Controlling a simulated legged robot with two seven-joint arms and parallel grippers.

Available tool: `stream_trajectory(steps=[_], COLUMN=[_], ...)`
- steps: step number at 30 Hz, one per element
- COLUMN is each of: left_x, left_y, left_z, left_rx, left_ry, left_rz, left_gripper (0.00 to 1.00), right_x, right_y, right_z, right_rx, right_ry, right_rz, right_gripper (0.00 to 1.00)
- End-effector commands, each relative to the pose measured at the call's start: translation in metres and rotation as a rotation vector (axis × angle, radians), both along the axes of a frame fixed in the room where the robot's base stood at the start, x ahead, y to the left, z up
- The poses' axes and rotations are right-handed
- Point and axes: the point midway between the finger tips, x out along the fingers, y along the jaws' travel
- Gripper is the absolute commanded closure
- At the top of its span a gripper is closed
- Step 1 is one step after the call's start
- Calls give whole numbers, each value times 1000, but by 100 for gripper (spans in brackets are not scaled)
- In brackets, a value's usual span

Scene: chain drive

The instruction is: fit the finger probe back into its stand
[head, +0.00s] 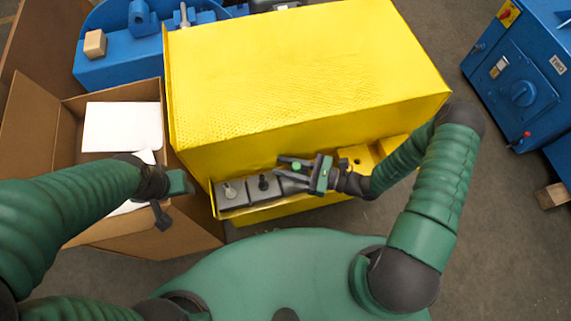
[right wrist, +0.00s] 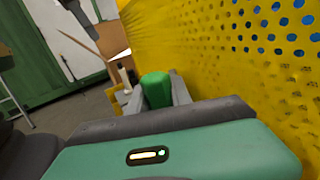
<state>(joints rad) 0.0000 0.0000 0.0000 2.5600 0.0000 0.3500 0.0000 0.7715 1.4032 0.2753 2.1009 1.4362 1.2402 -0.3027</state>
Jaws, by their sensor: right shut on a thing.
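My right gripper (head: 292,172) is shut at the front ledge of the yellow guard. It holds a green-ended piece (right wrist: 155,90), which I take for the finger probe; its green end shows between the fingers and the rest is hidden. Just left of the gripper, grey blocks stand on the ledge. One block (head: 230,195) bears a light peg, the other (head: 263,188) a dark knob. I cannot tell which is the probe's stand. My left gripper (head: 172,200) hangs over the cardboard box, apart from the blocks; its jaw opening is unclear.
The big yellow perforated guard (head: 300,75) rises right behind the ledge and close beside the right gripper. An open cardboard box (head: 110,230) with white sheets stands at left. A blue machine (head: 520,80) stands at far right, with bare floor between.

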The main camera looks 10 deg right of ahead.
Motion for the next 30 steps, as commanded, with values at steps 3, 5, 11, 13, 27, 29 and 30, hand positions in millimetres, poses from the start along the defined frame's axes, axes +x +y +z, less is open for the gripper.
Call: stream_trajectory(steps=[3,5,11,13,27,29,30], left_x=[0,0,0,0,0,0,0], left_y=[0,0,0,0,0,0,0], left_z=[-1,-1,-1,-1,-3,-4,-5], left_rx=[0,0,0,0,0,0,0], left_ry=[0,0,0,0,0,0,0], left_rz=[0,0,0,0,0,0,0], left_gripper=[50,50,50,50,50,50,50], right_x=[0,0,0,0,-11,-18,-23], right_y=[0,0,0,0,-23,-37,-47], right_z=[-1,-1,-1,-1,-3,-3,-4], right_rx=[1,1,0,0,-4,-3,-4], right_ry=[0,0,0,0,0,1,0], right_rz=[0,0,0,0,-4,-6,-6], right_gripper=[70,62,50,50,50,50,50])
